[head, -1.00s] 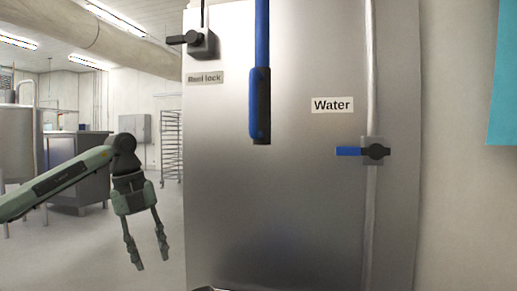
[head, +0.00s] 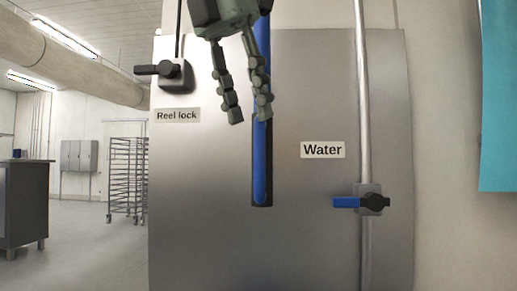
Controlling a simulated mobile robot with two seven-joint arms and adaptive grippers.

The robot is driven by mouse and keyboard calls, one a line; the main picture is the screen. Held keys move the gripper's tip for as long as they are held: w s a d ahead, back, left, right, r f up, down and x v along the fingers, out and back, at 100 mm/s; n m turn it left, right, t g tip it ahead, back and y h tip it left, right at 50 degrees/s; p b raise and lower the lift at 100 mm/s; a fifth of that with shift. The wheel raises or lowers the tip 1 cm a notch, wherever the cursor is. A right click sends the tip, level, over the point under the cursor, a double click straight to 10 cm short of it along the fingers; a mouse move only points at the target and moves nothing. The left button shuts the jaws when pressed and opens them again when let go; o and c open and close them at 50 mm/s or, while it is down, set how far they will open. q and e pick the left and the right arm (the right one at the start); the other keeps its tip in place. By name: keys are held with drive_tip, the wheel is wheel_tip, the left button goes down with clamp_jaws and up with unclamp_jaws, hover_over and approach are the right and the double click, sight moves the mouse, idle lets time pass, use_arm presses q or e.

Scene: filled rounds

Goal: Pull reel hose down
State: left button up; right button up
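The blue reel hose (head: 260,160) hangs down in front of a steel panel, near the middle of the head view. Its lower end is a blue and black hand piece. My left gripper (head: 250,119) reaches in from the top, fingers pointing down and apart. One finger overlaps the hose in the picture; the other is to the left of it. I cannot tell whether either touches the hose. The gripper hides part of the upper hose. My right gripper is not in view.
The steel panel (head: 200,220) carries a black reel lock lever (head: 155,70) at upper left and a blue-handled water valve (head: 370,200) on a vertical pipe at right. A wire rack (head: 127,175) and a grey cabinet (head: 22,210) stand farther back left, with open floor.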

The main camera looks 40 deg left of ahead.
sight(256, 140)
use_arm(q)
drive_tip(key=x, duration=0.8)
drive_tip(key=shift+w+a+r, duration=0.1)
drive_tip(key=shift+w, duration=0.05)
clamp_jaws()
